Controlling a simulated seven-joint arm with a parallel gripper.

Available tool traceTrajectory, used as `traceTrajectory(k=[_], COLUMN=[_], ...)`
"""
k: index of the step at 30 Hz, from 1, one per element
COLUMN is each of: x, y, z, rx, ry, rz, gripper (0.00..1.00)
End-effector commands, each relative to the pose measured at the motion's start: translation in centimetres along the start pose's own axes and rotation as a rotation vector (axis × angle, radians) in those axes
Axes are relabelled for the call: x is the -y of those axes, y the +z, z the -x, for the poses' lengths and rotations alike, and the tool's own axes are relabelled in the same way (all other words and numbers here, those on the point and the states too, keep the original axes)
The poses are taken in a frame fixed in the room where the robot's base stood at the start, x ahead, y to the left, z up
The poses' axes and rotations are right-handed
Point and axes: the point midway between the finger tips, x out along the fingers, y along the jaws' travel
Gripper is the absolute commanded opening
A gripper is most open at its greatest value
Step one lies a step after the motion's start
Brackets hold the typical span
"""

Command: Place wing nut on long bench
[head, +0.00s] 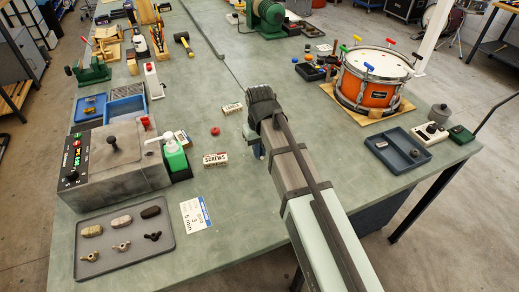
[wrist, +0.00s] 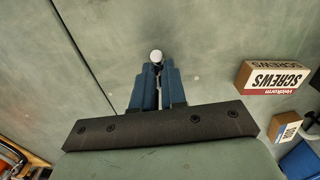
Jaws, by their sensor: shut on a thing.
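The long bench (head: 262,207) has a grey-green top and fills the middle of the head view; its bare top also shows in the wrist view (wrist: 215,60). My gripper (head: 257,152) is over the middle of the bench. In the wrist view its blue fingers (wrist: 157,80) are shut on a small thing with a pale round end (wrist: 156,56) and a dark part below. The fingers hide most of it, so I cannot tell whether it is a wing nut.
A screws box (head: 215,159) lies left of my gripper and shows in the wrist view (wrist: 272,78). An orange drum (head: 366,92) stands right. Bare bench lies around my gripper.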

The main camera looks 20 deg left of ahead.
Motion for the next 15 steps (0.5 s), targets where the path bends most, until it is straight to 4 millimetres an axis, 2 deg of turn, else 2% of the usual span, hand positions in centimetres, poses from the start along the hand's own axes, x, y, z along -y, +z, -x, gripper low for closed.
traceTrajectory(k=[7,8,15], x=[0.00,0.00,0.00], y=[0.01,0.00,0.00], z=[-0.32,-0.28,-0.26], rx=[0.001,0.000,0.001], ry=[0.000,0.000,0.000], rz=[0.000,0.000,0.000], gripper=[0.00,0.14,0.37])
